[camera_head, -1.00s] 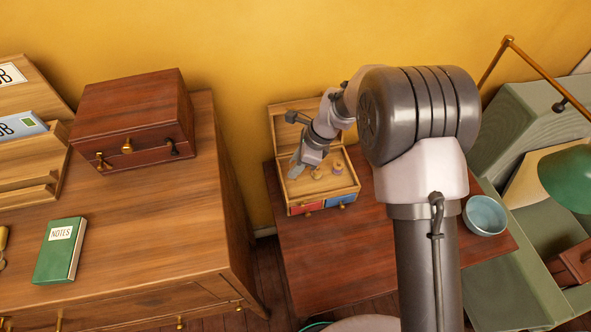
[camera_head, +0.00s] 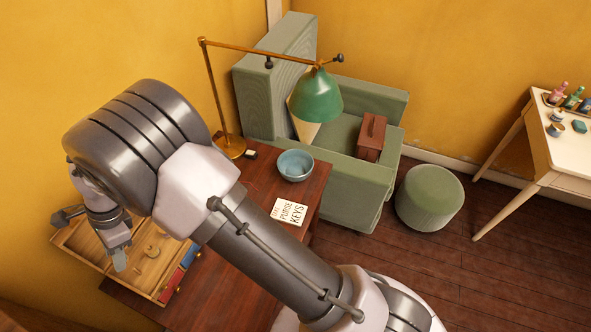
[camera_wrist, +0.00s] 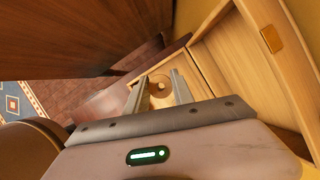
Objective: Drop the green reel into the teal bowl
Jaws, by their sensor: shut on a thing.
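The teal bowl (camera_head: 295,166) stands upright on the dark wooden table, right of my arm in the head view, and looks empty. My gripper (camera_head: 119,262) is over the open wooden box (camera_head: 143,287), well left of the bowl. In the wrist view, my gripper (camera_wrist: 158,88) is shut on a small round reel (camera_wrist: 160,91) between its two fingers. The reel's tan end faces the camera; I cannot make out green on it. The hold is too small to see in the head view.
Another small reel (camera_head: 152,251) stands in the box. A brass lamp with a green shade (camera_head: 318,96) reaches out behind the bowl. A card reading PURSE and KEYS (camera_head: 290,211) lies in front of it. A green armchair (camera_head: 345,180) stands beyond the table.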

